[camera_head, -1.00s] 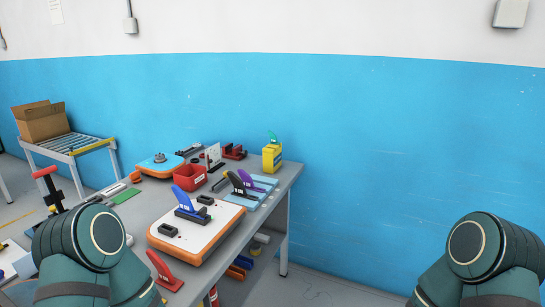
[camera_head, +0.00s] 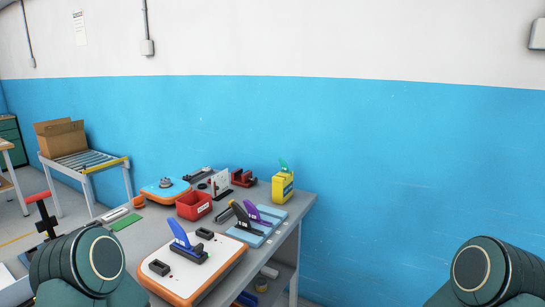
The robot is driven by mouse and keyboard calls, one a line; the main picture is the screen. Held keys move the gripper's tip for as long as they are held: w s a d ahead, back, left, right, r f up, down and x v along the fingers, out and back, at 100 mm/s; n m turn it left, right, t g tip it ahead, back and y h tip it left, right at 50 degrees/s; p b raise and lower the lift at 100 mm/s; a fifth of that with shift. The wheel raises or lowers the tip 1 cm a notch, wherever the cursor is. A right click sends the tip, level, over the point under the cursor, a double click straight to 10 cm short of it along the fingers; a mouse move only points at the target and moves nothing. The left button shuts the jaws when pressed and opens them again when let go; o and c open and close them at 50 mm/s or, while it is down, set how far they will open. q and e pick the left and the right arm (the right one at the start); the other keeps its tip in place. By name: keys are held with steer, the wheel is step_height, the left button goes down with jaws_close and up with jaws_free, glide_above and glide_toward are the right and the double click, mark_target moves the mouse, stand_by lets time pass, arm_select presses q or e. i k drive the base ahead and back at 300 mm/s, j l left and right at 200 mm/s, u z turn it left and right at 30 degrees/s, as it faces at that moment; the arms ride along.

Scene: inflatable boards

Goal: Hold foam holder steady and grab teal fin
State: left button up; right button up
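A light blue foam holder (camera_head: 275,219) lies on the right part of the workbench. A black fin (camera_head: 242,218) and a purple fin (camera_head: 256,212) stand in it. I cannot make out a teal fin. A blue fin (camera_head: 180,234) stands upright in a dark base on the white and orange board (camera_head: 222,248) in front of the holder. Both my arms show only as rounded links at the lower corners, well apart from the holder. Neither gripper is in view.
The grey workbench (camera_head: 152,232) also carries a red bin (camera_head: 194,206), a blue and orange board (camera_head: 160,193), a yellow bottle (camera_head: 282,188) and a red tool (camera_head: 243,178). A roller table (camera_head: 88,163) with a cardboard box (camera_head: 60,140) stands at left. A blue and white wall is behind.

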mark_target(284, 168)
steer(key=i+l+u, duration=0.2)
steer(key=i+l, duration=0.15)
steer(key=i+l+u, duration=0.15)
steer(key=i+l, duration=0.2)
steer(key=i+l+u, duration=0.2)
steer(key=l, duration=0.35)
steer(key=i+l+u, duration=0.15)
steer(key=i+l, duration=0.25)
steer(key=l, duration=0.15)
